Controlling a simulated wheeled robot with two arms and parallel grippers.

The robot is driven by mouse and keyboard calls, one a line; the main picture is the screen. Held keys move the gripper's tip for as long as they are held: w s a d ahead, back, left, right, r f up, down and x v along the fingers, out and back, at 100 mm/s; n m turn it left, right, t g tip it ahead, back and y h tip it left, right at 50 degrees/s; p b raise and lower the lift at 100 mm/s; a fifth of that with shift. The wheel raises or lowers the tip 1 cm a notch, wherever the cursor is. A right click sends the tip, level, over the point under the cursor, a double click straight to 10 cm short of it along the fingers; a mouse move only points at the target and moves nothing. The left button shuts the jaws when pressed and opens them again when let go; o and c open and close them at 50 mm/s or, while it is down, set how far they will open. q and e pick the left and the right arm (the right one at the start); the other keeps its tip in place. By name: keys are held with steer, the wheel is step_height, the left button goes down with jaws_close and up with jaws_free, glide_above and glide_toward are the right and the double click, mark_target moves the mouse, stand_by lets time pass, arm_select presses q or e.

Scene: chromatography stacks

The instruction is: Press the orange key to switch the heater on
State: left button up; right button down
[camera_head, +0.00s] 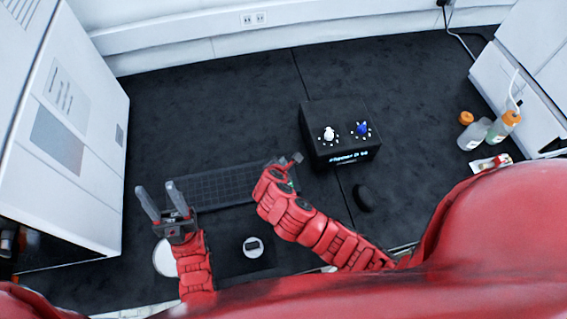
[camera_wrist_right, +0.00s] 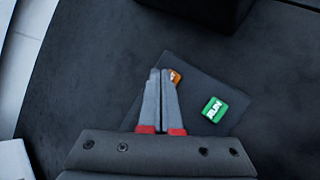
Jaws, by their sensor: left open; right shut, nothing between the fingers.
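An orange key (camera_wrist_right: 175,75) shows in the right wrist view on a dark flat pad (camera_wrist_right: 218,79), partly hidden behind the tip of my right gripper (camera_wrist_right: 162,72). A green key marked RUN (camera_wrist_right: 213,109) is on the same pad, to the right and nearer the wrist. My right gripper is shut and empty, its tips over or at the orange key's left edge; I cannot tell whether they touch it. My left gripper (camera_head: 158,187) is open and empty at the left.
A black box (camera_head: 342,149) with a white knob (camera_head: 328,133), a blue knob (camera_head: 362,129) and a lit display stands behind the right gripper. A keyboard (camera_head: 222,186) lies between the grippers. A black mouse (camera_head: 363,197) lies to the right. Bottles (camera_head: 474,134) stand far right.

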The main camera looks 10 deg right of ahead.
step_height(320, 180, up, 6)
steer(key=p, duration=0.4)
stand_by(0.6)
